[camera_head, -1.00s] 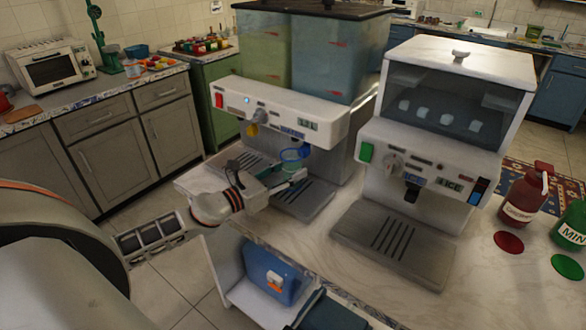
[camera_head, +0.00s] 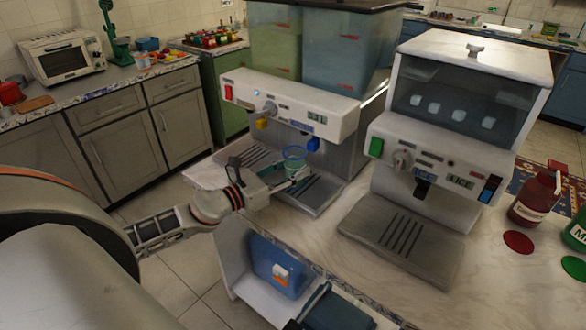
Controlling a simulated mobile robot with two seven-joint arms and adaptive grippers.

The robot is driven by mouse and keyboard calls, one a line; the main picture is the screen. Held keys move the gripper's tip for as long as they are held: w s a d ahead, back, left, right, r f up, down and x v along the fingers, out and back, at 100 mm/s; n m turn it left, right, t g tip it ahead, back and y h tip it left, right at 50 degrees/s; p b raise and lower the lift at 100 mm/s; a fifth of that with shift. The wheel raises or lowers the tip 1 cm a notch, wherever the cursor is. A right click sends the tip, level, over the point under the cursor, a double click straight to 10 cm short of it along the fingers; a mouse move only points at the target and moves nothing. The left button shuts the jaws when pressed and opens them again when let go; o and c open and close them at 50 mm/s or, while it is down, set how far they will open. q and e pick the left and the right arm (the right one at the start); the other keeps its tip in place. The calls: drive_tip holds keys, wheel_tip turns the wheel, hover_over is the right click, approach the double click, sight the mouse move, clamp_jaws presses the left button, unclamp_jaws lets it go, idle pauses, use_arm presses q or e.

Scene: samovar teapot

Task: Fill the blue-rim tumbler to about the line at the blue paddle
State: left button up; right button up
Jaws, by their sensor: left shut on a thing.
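The blue-rim tumbler (camera_head: 294,161) is upright in front of the two-tank dispenser (camera_head: 290,104), above its right-hand drip grate. My left gripper (camera_head: 288,179) is shut on it and holds it from the left. The tumbler looks greenish inside, but I cannot make out a liquid level or line. The blue paddle (camera_head: 313,144) shows to the right of the tumbler's rim, under the dispenser's front panel; the two look apart. A yellow paddle (camera_head: 262,123) hangs farther left. My right gripper is not in view.
An ice machine (camera_head: 440,158) with its tray stands to the right. A red bottle (camera_head: 535,197) and a green one (camera_head: 577,224) stand beyond it. A blue container (camera_head: 280,265) sits in a white holder below the counter's front edge. Bare counter lies before the ice machine.

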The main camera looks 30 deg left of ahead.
use_arm(q)
drive_tip(key=shift+s+f, duration=0.1)
drive_tip(key=shift+s, duration=0.25)
drive_tip(key=v, duration=0.2)
drive_tip(key=d+b+v, duration=0.1)
drive_tip(key=v, duration=0.2)
drive_tip(key=b+v, duration=0.1)
drive_tip(key=v, duration=0.2)
drive_tip(key=shift+s+d, duration=0.3)
drive_tip(key=shift+d, duration=0.1)
drive_tip(key=shift+s+b, duration=0.3)
drive_tip(key=shift+s, duration=0.25)
